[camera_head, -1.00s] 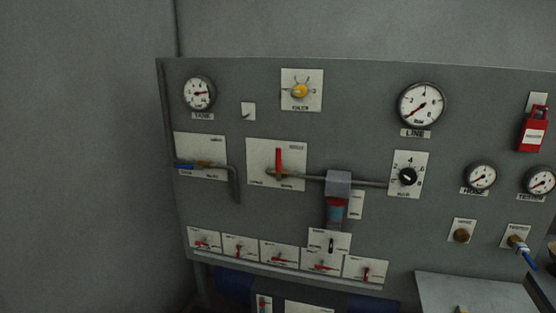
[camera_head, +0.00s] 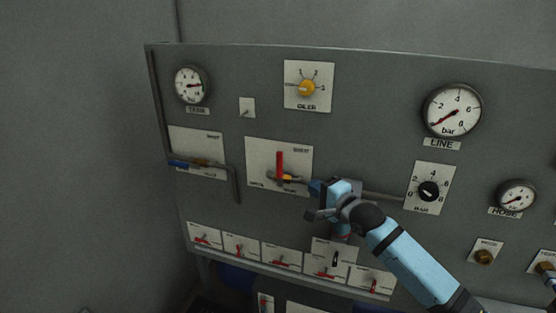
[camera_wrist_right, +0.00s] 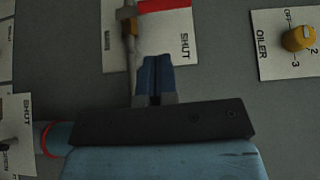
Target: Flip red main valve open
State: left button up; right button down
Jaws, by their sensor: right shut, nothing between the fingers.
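The red main valve handle (camera_head: 279,164) stands upright on its white plate (camera_head: 300,158), above a brass valve body (camera_head: 285,177) on a horizontal pipe. In the right wrist view the red handle (camera_wrist_right: 165,5) is cut off by the top edge, with "SHUT" printed on the plate. My right gripper (camera_head: 312,190) is just right of and below the handle, apart from it. Its blue fingers (camera_wrist_right: 155,75) are closed together, empty, and overlap the plate's lower edge in the wrist view. My left gripper is out of view.
A blue-handled valve (camera_head: 190,164) sits to the left. The yellow oiler knob (camera_head: 307,88) is above, and the black regulator knob (camera_head: 428,191) is to the right. Several small red-handled valves line the panel's lower edge. My right arm hides part of the pipe and filter.

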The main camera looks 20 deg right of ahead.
aim_at(280, 169)
jog(key=shift+w+r, duration=0.35)
jog(key=shift+r, duration=0.3)
jog(key=p+x, duration=0.2)
jog(key=x, duration=0.8)
jog(key=shift+a, duration=0.1)
jog(key=shift+w, duration=0.1)
